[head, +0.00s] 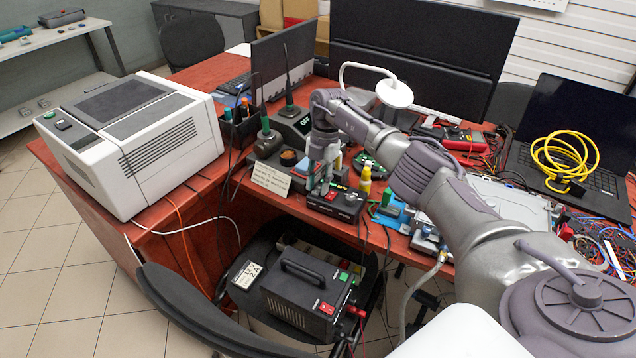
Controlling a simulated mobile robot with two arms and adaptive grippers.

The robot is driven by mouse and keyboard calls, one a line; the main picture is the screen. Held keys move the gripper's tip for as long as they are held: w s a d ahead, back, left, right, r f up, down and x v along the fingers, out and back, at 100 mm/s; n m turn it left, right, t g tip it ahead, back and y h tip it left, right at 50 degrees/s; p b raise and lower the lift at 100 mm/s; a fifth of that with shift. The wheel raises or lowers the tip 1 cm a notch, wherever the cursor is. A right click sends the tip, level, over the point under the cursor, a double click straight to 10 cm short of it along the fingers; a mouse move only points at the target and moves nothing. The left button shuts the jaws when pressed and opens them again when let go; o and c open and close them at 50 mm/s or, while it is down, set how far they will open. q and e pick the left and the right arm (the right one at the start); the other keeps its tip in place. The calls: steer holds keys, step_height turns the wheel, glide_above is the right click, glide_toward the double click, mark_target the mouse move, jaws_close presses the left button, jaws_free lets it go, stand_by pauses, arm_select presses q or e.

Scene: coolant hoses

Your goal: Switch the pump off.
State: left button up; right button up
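No object in the head view can be surely told as the pump. A small black box (345,207) with red parts on its front lies on the red desk, just below my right gripper (321,188). A larger black unit (293,287) with a top handle, a red switch and a green one sits on the chair below the desk edge. My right gripper points down at the small box; whether it touches is unclear. Its finger gap is too small and cluttered to read. My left gripper is not in view.
A white printer-like machine (135,140) fills the desk's left end. A soldering station (292,120), a yellow bottle (365,180) and a white lamp (394,93) crowd the middle. A laptop (590,125) with yellow cable stands right. Cables hang over the front edge.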

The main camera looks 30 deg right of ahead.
steer(key=v, duration=1.2)
steer(key=shift+f, duration=0.15)
